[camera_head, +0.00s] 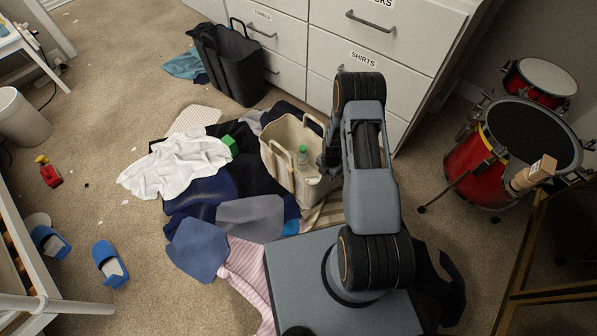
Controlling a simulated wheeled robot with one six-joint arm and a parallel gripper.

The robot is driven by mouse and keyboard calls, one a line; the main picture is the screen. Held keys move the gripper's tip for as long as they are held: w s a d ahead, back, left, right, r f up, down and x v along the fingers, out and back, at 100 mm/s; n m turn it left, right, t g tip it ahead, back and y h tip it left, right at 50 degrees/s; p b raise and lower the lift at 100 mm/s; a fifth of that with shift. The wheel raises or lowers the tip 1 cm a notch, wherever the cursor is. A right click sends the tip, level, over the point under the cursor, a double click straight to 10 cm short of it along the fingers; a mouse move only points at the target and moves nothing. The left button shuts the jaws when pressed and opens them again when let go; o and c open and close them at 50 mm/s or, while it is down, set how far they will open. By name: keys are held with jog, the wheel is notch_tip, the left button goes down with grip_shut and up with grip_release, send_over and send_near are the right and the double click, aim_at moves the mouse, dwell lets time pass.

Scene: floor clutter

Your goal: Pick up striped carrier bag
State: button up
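A beige, open-topped carrier bag (277,163) with loop handles stands upright among the clothes, in front of the drawers. I cannot clearly make out stripes on it. A bottle with a green cap (303,157) shows inside it. My arm covers the right side of the bag. Of my gripper (326,160), only a dark part shows at the bag's right edge, beside my arm; its fingers are mostly hidden, and I cannot tell whether it touches the bag. A beige-brown striped piece (325,214) lies below the bag, partly hidden by my arm.
A dark bag (229,62) stands against the white drawers (375,40). White cloth (180,161), dark clothes, a green block (231,145) and pink striped cloth (250,272) lie around. Red drums (478,160) stand right. Blue slippers (108,263) lie left, where carpet is mostly clear.

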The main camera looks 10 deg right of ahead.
jog(key=shift+r, duration=0.1)
jog(key=shift+c, duration=0.5)
grip_shut()
dwell(0.8)
